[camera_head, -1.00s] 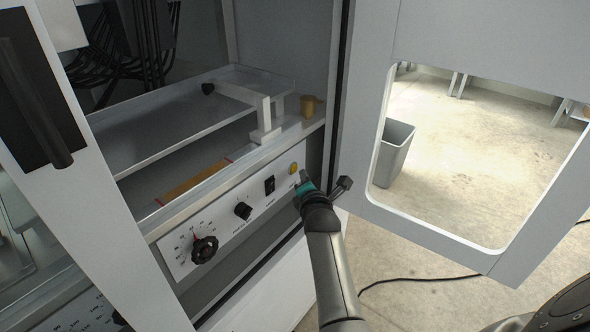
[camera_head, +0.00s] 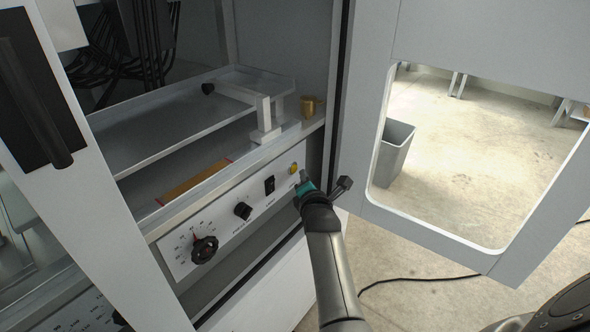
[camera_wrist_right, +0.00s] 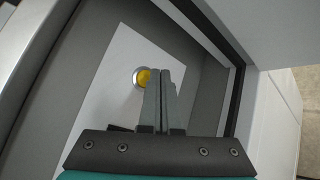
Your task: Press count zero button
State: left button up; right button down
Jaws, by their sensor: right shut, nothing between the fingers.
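A round yellow button (camera_head: 293,168) sits at the right end of the white control panel (camera_head: 224,220). In the right wrist view the yellow button (camera_wrist_right: 141,77) has a pale metal ring and is partly covered by the fingers. My right gripper (camera_head: 302,175) is shut and empty, with its fingertips just below and right of the button in the head view. In the wrist view the fingertips (camera_wrist_right: 158,74) overlap the button's right side; I cannot tell if they touch it. The left gripper is not in view.
The panel also has a black rocker switch (camera_head: 269,185), a small knob (camera_head: 242,211) and a larger dial (camera_head: 204,249). An open door (camera_head: 360,215) with a window stands to the right. A brass-coloured cylinder (camera_head: 307,107) sits above the panel. A grey bin (camera_head: 394,152) stands beyond the door.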

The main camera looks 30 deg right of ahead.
jog(key=shift+w+a, duration=0.2)
jog(key=shift+w, duration=0.2)
jog(key=shift+w+a, duration=0.2)
jog(key=shift+w, duration=0.2)
dwell(0.9)
jog(key=shift+s, duration=0.1)
jog(key=shift+s+d+p, duration=0.35)
jog(key=shift+s+p, duration=0.35)
jog(key=shift+p, duration=0.1)
